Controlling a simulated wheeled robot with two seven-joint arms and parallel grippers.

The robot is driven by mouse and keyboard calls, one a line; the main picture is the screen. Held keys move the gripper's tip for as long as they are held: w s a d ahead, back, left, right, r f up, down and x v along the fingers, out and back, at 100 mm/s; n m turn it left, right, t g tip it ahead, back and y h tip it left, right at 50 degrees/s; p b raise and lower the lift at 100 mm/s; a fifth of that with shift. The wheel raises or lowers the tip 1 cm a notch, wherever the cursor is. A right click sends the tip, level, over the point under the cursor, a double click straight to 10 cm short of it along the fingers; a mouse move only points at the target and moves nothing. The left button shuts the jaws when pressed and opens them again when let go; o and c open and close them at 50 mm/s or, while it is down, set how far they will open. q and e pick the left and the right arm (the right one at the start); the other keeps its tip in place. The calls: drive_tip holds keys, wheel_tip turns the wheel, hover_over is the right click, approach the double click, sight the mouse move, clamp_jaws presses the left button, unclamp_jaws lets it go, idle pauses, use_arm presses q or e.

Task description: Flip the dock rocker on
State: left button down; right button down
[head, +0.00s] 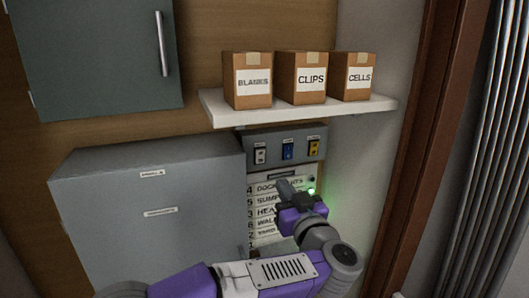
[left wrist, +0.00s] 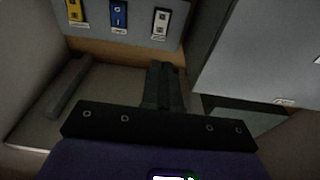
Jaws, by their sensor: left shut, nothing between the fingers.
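A grey switch panel (head: 285,133) under the shelf carries three rockers: a white one (head: 260,155) at left, a blue one (head: 288,150) in the middle and a yellow one (head: 314,147) at right. Their small labels are too blurred to read, so I cannot tell which is the dock rocker. The left wrist view shows them in reversed order: yellow (left wrist: 75,11), blue (left wrist: 119,14), white (left wrist: 160,22). My left gripper (head: 283,185) is shut and empty, below the panel and apart from the rockers. Its closed fingers (left wrist: 163,72) point toward the panel. My right gripper is out of view.
A white shelf (head: 300,110) with boxes marked BLANKS, CLIPS and CELLS overhangs the panel. A grey cabinet (head: 145,240) stands close at left. A list sign (head: 262,210), partly hidden by my arm, and a green light (head: 311,191) are below the panel.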

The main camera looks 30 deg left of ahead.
sight(261, 152)
use_arm(q)
drive_tip(key=shift+w, duration=0.1)
drive_tip(key=p+x, duration=0.2)
drive_tip(key=x, duration=1.2)
drive_tip(key=shift+p, duration=0.3)
